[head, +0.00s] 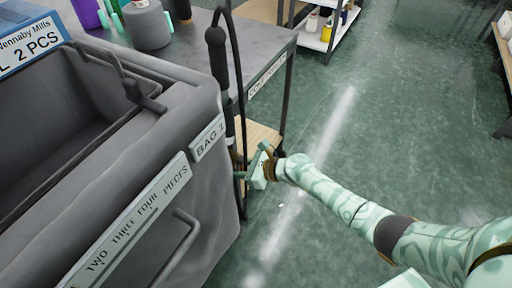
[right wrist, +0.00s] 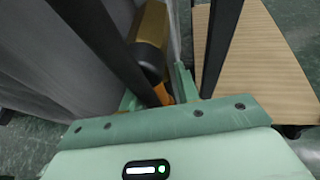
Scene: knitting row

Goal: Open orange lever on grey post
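My right gripper (head: 245,172) reaches in from the right in the head view, low beside the corner of a grey bin. The fingers do not visibly close on either. A thin pale grey upright strip (right wrist: 174,35) beside the brass may be the post; I cannot tell. The lever is not clear in the head view. My left gripper is out of view.
The large grey bin (head: 207,100) with label strips fills the left. A black wand (head: 217,60) and hose stand behind its corner, near a grey table (head: 268,42). A wooden shelf (right wrist: 262,55) lies right of the fingers. The green floor is open to the right.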

